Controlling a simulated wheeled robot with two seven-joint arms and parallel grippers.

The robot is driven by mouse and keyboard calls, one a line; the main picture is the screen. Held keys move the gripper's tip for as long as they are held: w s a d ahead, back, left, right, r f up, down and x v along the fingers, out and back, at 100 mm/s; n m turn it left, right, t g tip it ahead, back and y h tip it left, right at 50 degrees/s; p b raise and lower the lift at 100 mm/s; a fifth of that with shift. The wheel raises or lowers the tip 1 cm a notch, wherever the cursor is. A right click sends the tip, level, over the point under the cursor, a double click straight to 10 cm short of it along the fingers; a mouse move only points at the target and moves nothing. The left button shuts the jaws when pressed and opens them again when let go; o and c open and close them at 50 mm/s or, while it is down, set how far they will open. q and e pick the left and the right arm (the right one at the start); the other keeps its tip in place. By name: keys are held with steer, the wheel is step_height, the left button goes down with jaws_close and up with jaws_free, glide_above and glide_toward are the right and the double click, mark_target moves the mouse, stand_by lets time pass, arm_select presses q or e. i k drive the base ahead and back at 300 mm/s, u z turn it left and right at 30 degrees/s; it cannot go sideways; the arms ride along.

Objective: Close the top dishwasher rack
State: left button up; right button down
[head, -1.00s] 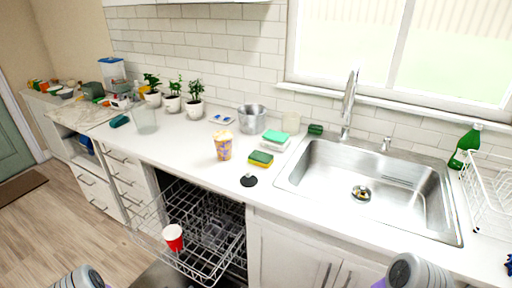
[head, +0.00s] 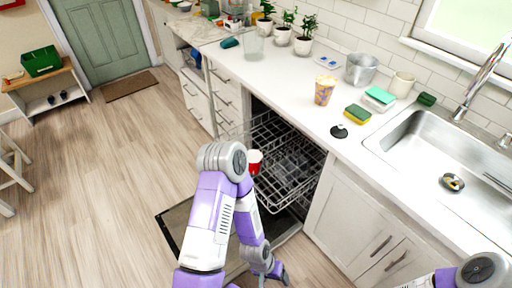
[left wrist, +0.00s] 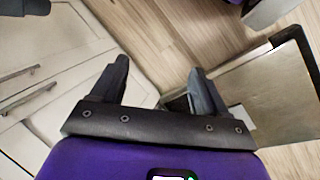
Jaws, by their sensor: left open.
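The dishwasher door (head: 178,222) is folded down below the rack, partly hidden by my left arm. My left gripper (head: 273,276) is low in front of the white cabinet, right of the door and apart from the rack. In the left wrist view the gripper (left wrist: 158,66) is open and empty, between white cabinet fronts and the door (left wrist: 275,90). My right gripper is out of frame.
The white counter (head: 290,95) holds a patterned cup (head: 324,90), sponges (head: 357,114) and a metal pot (head: 361,69). White cabinet doors (head: 345,215) stand right of the dishwasher, drawers (head: 222,95) left.

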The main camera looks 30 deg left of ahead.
mark_target(261, 194)
steer(key=z, duration=0.1)
steer(key=k, duration=0.15)
steer(key=u, duration=0.25)
steer(key=i, duration=0.15)
steer(key=u, duration=3.85)
steer(key=k, duration=1.05)
steer(key=z, duration=1.15)
steer(key=i, duration=1)
